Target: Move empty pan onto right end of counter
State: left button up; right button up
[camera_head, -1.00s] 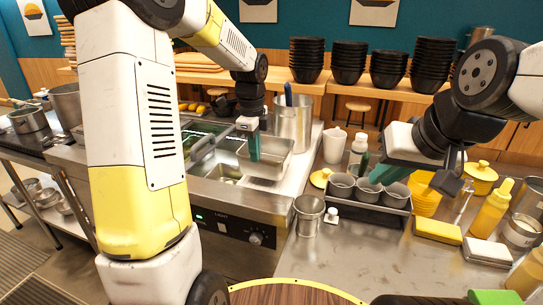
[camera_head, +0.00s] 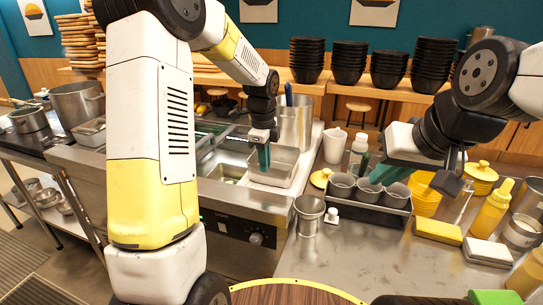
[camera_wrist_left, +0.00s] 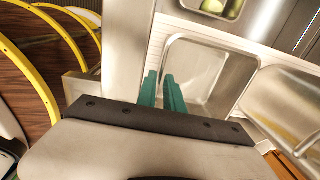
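The empty pan (camera_head: 292,172), a rectangular steel pan, sits on the steel counter just right of the sink inset. In the left wrist view the pan (camera_wrist_left: 205,62) shows its bare inside. My left gripper (camera_head: 264,157) is at the pan's near-left rim.
A tall steel pot (camera_head: 296,122) stands behind the pan, with a white pitcher (camera_head: 334,145) to its right. A rack of grey cups (camera_head: 369,190) and a small metal bucket (camera_head: 309,214) are at right. Bare counter (camera_head: 365,255) lies in front of the rack.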

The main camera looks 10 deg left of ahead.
pick_arm(q)
jog(key=shift+o, duration=0.6)
notch_tip(320, 180, up, 12)
jog(key=s+a+r+n+t, duration=0.1)
jog(key=s+r+n, duration=0.3)
jog(key=s, duration=0.3)
jog(key=s+a+f+n+t+h, duration=0.1)
jog(key=s+n+t, duration=0.3)
jog(key=s+n, duration=1.1)
jog(key=s+h, duration=0.1)
jog(key=s, duration=0.2)
jog(key=shift+a+n, duration=0.25)
jog(key=shift+n, duration=0.05)
jog(key=shift+f, duration=0.1)
